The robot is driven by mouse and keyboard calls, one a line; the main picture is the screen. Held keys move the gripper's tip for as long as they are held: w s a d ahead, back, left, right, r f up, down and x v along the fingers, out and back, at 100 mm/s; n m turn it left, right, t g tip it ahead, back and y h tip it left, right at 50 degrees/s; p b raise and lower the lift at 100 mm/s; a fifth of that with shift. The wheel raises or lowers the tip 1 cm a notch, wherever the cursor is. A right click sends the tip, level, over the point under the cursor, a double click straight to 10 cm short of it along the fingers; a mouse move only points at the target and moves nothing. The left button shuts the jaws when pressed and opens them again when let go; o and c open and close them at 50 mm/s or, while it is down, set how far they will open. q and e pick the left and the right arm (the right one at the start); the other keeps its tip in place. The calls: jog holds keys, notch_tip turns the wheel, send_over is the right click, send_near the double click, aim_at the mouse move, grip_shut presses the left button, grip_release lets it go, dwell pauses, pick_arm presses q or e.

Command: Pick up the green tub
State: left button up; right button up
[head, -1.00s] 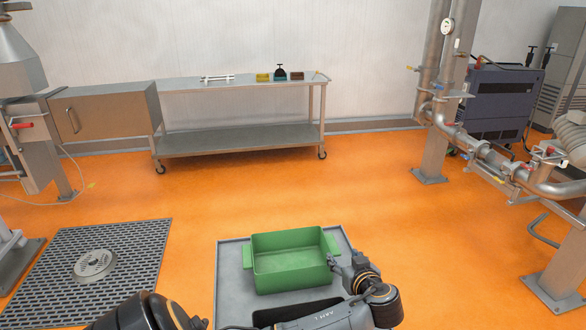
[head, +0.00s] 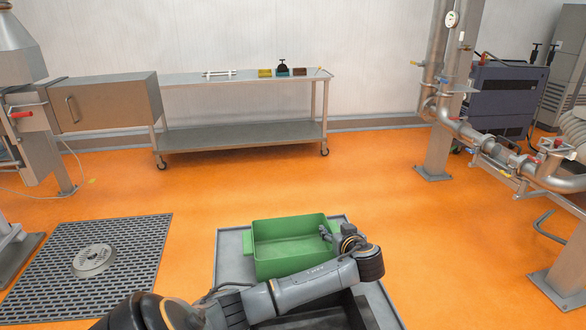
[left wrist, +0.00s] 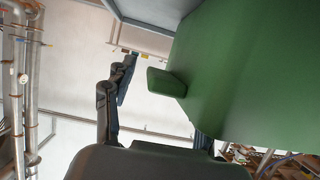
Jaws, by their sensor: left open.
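The green tub (head: 285,262) sits upright on a grey tray-like surface (head: 231,270) with a raised rim, in the lower middle of the head view. Its left end tab (head: 248,244) is visible; its right end is partly hidden by my arm. My left gripper (head: 326,236) is at the tub's right end. In the left wrist view the tub (left wrist: 250,70) fills the right side, and its end tab (left wrist: 166,82) points toward the space between my open fingers (left wrist: 160,115). One finger is partly hidden there; I cannot tell whether either touches. My right gripper is not seen.
A dark recess (head: 350,312) lies in front of the tub, under my left forearm. A steel cart (head: 240,138) with small items stands by the back wall. Pipework (head: 480,140) stands at the right, and a floor grate (head: 130,250) lies at the left. Orange floor between is clear.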

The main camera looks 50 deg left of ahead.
pick_arm(q)
grip_shut()
